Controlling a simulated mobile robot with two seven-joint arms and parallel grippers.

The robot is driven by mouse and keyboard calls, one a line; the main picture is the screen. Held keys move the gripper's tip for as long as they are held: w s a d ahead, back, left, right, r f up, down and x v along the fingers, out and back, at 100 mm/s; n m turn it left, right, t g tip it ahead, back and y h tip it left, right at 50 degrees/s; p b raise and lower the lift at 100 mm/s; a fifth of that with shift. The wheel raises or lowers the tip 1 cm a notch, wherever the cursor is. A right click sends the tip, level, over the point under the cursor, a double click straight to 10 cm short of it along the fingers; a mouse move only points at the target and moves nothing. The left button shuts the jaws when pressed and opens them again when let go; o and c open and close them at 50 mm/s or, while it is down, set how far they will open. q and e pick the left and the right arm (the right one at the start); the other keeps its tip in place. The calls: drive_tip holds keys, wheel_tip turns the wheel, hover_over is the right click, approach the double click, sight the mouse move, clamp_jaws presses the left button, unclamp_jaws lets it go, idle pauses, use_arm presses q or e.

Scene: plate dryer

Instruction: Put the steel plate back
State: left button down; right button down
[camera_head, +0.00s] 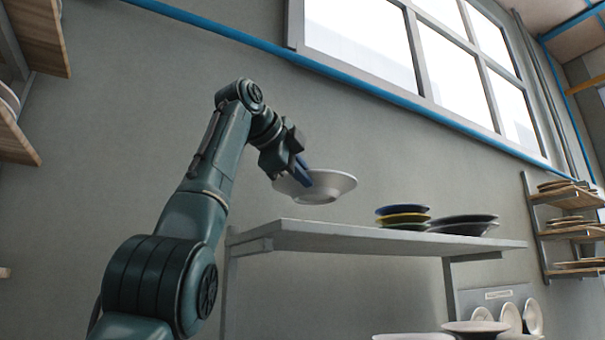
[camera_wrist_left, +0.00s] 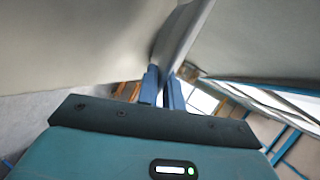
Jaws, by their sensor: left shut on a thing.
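A light grey plate (camera_head: 330,187), wide-rimmed and shallow, is held in the air above the left end of a wall shelf (camera_head: 330,229). My left gripper (camera_head: 303,176) is shut on its left rim. In the left wrist view the plate (camera_wrist_left: 90,50) fills the upper left, and its edge runs between the fingers of my left gripper (camera_wrist_left: 163,88). The plate is roughly level and apart from the shelf. My right gripper is not in view.
On the shelf's right part stand a stack of blue, yellow and green plates (camera_head: 403,217) and dark plates (camera_head: 463,225). The shelf's left part is bare. Below are several white plates (camera_head: 510,318). Wooden racks with plates (camera_head: 567,225) hang at right; wooden shelves (camera_head: 35,40) are at left.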

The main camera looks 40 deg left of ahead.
use_arm(q)
drive_tip(key=shift+f, duration=3.1)
drive_tip(key=shift+f+b, duration=0.4)
drive_tip(key=shift+f, duration=0.1)
drive_tip(key=shift+f, duration=0.25)
